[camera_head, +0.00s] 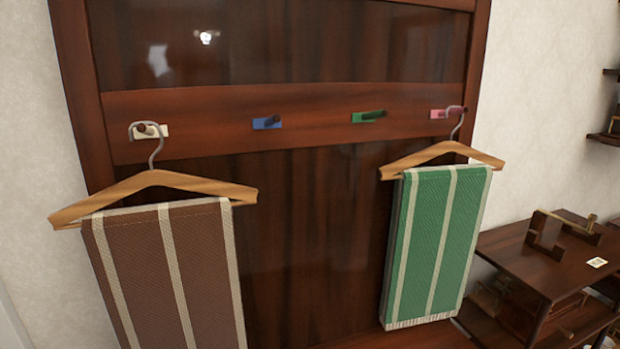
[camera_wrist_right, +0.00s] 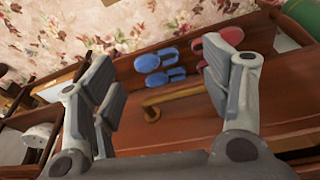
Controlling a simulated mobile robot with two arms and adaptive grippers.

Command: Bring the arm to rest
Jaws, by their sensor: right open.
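In the head view, a wooden hanger (camera_head: 150,180) with a brown striped towel (camera_head: 170,270) hangs by its hook on the peg with the white tag (camera_head: 150,131). A second wooden hanger (camera_head: 440,152) with a green striped towel (camera_head: 437,240) hangs on the peg with the pink tag (camera_head: 440,113). The pegs with the blue tag (camera_head: 267,123) and the green tag (camera_head: 368,116) are bare. My right gripper (camera_wrist_right: 158,82) shows only in the right wrist view. It is open, with nothing between its fingers. My left gripper is in neither view.
A dark wooden shelf unit (camera_head: 545,262) with small items stands at the right, beside the peg panel (camera_head: 310,230). In the right wrist view, blue slippers (camera_wrist_right: 160,67) and red slippers (camera_wrist_right: 218,40) lie on a wooden surface beyond the fingers, near a yellowish bar (camera_wrist_right: 178,95).

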